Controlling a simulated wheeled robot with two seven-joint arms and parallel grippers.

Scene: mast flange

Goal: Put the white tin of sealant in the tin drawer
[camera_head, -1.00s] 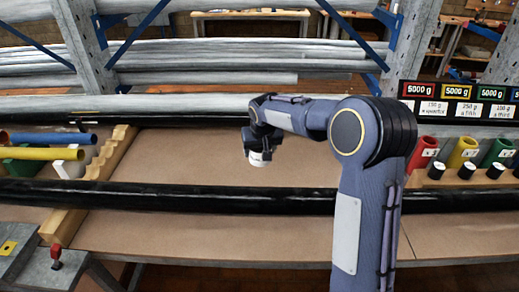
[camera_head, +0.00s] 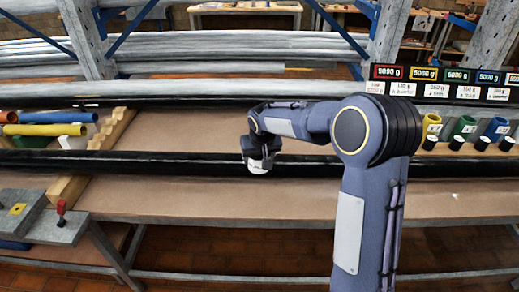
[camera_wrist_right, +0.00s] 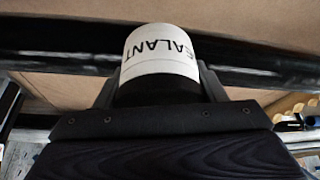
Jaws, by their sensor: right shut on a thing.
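The white tin of sealant (camera_wrist_right: 160,52) is in my right gripper (camera_wrist_right: 160,85), with the letters "ALANT" readable on its side in the right wrist view. In the head view the tin (camera_head: 259,167) is a small white shape below the end of my right arm. My right gripper (camera_head: 260,155) is shut on it and holds it in front of or over the near black pipe; I cannot tell the height. The left gripper does not show. I cannot make out a tin drawer in these views.
Coloured tubes (camera_head: 50,130) lie at left beside a grey block with a red clamp (camera_head: 61,212). Coloured cups (camera_head: 464,128) and labelled signs (camera_head: 440,82) stand at right.

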